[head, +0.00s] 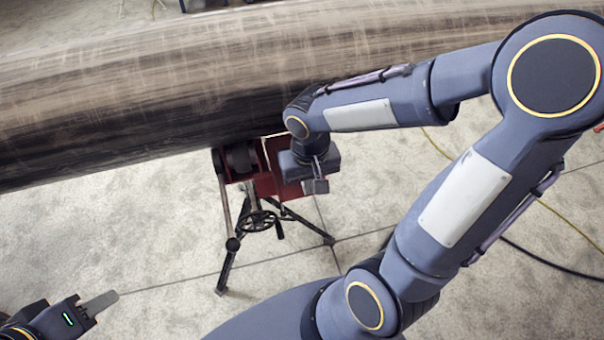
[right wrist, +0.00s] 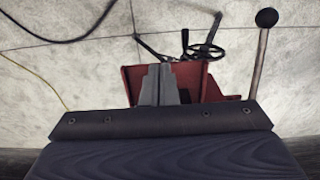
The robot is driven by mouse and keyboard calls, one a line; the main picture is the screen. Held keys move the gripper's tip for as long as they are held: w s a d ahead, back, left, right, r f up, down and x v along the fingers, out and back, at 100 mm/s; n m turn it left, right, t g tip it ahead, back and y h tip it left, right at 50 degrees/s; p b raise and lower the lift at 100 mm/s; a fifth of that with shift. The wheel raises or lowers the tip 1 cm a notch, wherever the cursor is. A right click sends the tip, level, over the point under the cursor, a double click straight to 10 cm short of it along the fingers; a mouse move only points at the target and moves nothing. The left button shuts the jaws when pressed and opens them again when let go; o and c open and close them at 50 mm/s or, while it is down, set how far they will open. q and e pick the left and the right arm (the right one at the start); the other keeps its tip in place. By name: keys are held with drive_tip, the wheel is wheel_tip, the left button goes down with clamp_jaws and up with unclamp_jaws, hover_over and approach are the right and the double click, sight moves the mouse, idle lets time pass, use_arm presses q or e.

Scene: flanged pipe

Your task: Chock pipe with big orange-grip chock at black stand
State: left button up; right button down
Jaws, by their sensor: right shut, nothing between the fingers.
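The big dark, scuffed pipe (head: 150,95) runs across the top of the head view. The black stand (head: 262,222) with splayed legs and a red head (head: 240,163) is beneath it; its red head also shows in the right wrist view (right wrist: 190,82). My right gripper (head: 318,184) is beside the red head, just below the pipe. Its fingers, seen in the right wrist view (right wrist: 158,84), are together and empty. I cannot tell whether they touch the red metal. My left gripper (head: 100,304) is low at the left, away from the stand. No orange-grip chock can be made out.
A handwheel (head: 258,221) sits on the stand. A black cable (head: 545,259) and a yellow cable (head: 565,219) lie on the floor at the right. The pale tiled floor (head: 150,230) left of the stand is clear.

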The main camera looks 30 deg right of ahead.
drive_tip(key=shift+w+d+f+p, duration=0.15)
drive_tip(key=shift+w+f+p, duration=0.1)
drive_tip(key=shift+w+f, duration=0.3)
drive_tip(key=shift+w+d+f+p, duration=0.2)
drive_tip(key=shift+w+f, duration=0.25)
drive_tip(key=shift+w, duration=0.2)
drive_tip(key=shift+w+d, duration=0.15)
drive_tip(key=shift+w, duration=0.55)
drive_tip(key=shift+w, duration=0.15)
drive_tip(key=w, duration=0.2)
drive_tip(key=w+d, duration=0.1)
drive_tip(key=w, duration=0.1)
drive_tip(key=shift+w+d, duration=0.1)
drive_tip(key=shift+w, duration=0.3)
